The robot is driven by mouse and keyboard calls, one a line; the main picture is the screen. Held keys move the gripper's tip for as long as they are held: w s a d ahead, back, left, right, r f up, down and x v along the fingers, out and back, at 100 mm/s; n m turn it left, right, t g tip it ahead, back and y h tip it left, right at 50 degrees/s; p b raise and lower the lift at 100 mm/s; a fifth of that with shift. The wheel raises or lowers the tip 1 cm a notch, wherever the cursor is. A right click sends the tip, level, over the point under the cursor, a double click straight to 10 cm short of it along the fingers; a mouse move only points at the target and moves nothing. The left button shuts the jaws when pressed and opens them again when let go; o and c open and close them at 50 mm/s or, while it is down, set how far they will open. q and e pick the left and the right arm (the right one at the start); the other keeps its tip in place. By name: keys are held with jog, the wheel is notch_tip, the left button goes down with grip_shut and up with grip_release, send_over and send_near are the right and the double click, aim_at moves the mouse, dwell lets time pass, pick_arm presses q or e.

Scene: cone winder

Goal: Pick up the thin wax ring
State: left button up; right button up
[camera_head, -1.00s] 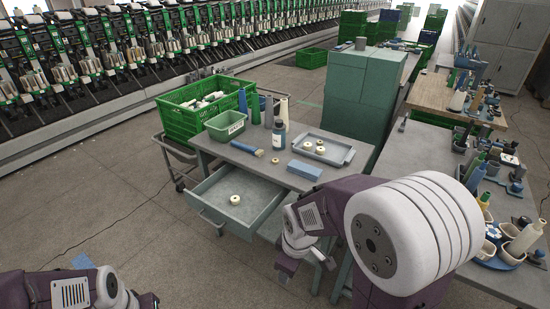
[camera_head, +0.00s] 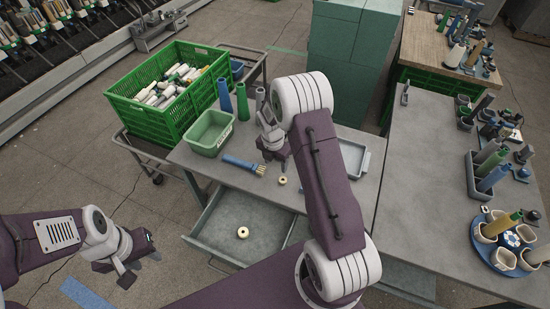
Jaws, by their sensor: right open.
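A pale wax ring (camera_head: 243,232) lies in the open drawer (camera_head: 222,218) below the table. Another small pale ring (camera_head: 282,181) lies on the tabletop near its front edge. I cannot tell from this view which ring is thinner. My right gripper (camera_head: 274,157) is open and empty above the table, pointing down, behind the tabletop ring and right of the brush. My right arm hides part of the table, the tray and the drawer's right side. My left gripper (camera_head: 143,268) is over the floor left of the drawer, its fingers apart and empty.
A green bin (camera_head: 208,134) and a blue-handled brush (camera_head: 240,164) are on the table, with blue and green cones (camera_head: 242,101) behind. A grey tray (camera_head: 355,158) lies partly behind my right arm. A crate of cones (camera_head: 165,95) stands left. The right-hand table's near part (camera_head: 420,215) is clear.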

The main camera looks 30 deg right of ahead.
jog(key=s, duration=0.3)
jog(key=p, duration=0.2)
send_over(283, 180)
jog(key=a, duration=0.1)
notch_tip(283, 180, down, 4)
jog(key=shift+w+r, duration=0.1)
jog(key=shift+r, duration=0.1)
jog(key=shift+s+f, duration=0.2)
jog(key=shift+f, duration=0.05)
jog(key=f, duration=0.2)
jog(key=f+p, duration=0.1)
jog(key=shift+d+f, duration=0.35)
jog(key=shift+d, duration=0.05)
jog(key=shift+w+f, duration=0.2)
jog(key=shift+f, duration=0.15)
jog(key=shift+s+r, duration=0.1)
jog(key=shift+s, duration=0.05)
grip_shut()
pick_arm(q)
jog(key=r, duration=0.1)
jog(key=s+r, duration=0.1)
jog(key=r, duration=0.2)
jog(key=shift+s+r, duration=0.1)
jog(key=shift+s, duration=0.3)
